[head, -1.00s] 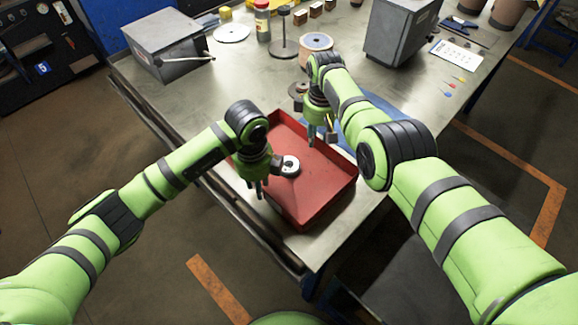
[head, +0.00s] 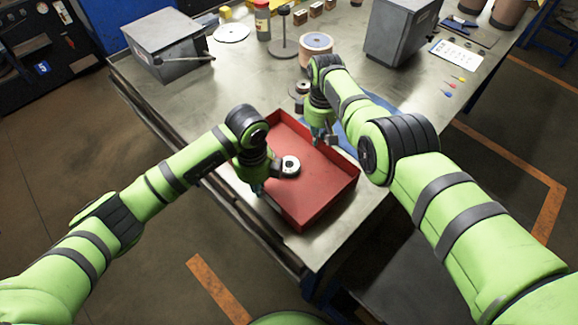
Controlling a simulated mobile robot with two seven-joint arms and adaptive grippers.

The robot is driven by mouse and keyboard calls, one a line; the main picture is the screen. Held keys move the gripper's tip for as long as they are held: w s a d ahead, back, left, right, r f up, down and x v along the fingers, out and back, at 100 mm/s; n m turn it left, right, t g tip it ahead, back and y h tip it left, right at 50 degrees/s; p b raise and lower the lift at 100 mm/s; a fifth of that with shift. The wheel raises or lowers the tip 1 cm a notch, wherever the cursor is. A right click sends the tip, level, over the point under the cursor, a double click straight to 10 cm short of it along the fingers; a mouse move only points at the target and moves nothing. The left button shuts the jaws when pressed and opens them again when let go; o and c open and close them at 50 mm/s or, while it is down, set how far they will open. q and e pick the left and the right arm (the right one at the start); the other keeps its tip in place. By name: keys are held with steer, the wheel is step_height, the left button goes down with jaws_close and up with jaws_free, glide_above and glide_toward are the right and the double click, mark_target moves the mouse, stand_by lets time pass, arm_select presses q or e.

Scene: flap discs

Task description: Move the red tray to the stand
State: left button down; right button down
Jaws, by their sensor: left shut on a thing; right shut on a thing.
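The red tray (head: 325,180) is a shallow open box at the near edge of the metal workbench. My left gripper (head: 257,188) is shut on its left wall. My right gripper (head: 318,138) is shut on its far right wall. The arms hide parts of both walls, and I cannot tell whether the tray touches the bench. A dark stand (head: 284,46) with a round base and upright post is farther back on the bench; I cannot tell if it is the task's stand.
The workbench (head: 240,85) is clear left of the tray. A spool (head: 316,46) is beyond my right gripper. Grey boxes stand at the back left (head: 165,48) and back right (head: 398,30). A blue surface (head: 378,103) shows partly behind my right arm.

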arm_select(q)
steer(key=shift+w+d+r, duration=0.15)
steer(key=shift+w+r, duration=0.1)
arm_select(e)
steer(key=shift+s+a, duration=0.2)
steer(key=shift+a, duration=0.15)
